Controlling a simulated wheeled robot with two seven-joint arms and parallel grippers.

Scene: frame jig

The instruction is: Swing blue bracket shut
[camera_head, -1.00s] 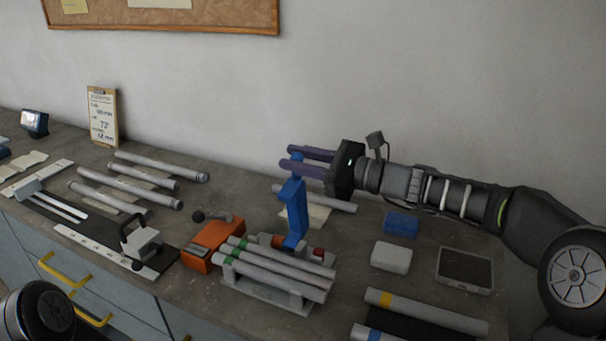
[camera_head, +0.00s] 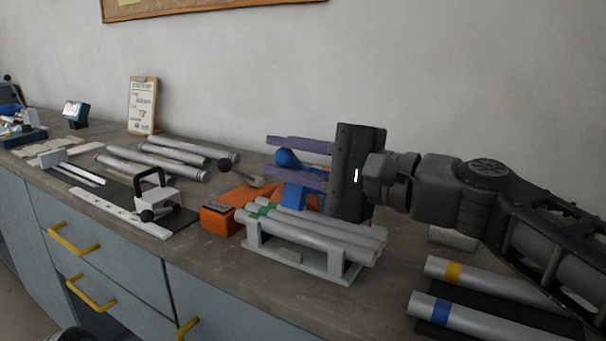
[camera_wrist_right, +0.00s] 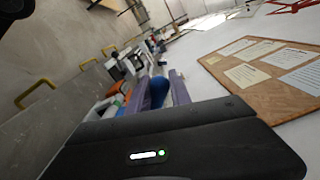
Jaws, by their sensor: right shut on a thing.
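The blue bracket (camera_head: 292,196) leans low over the orange clamp base (camera_head: 222,216) in the head view. My right gripper (camera_head: 270,156) has its purple fingers around the bracket's rounded top end and is shut on it. In the right wrist view the blue end (camera_wrist_right: 158,90) sits between the two purple fingers. The bracket's lower part is partly hidden by a finger and by the tubes in front. My left gripper is not in view.
A grey rack (camera_head: 300,259) with green-banded tubes stands just in front of the clamp. A black-knobbed lever (camera_head: 243,172) is left of the bracket. Banded tubes (camera_head: 478,277) lie at the right. Several grey tubes (camera_head: 150,160) and a white block tool (camera_head: 155,197) lie left.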

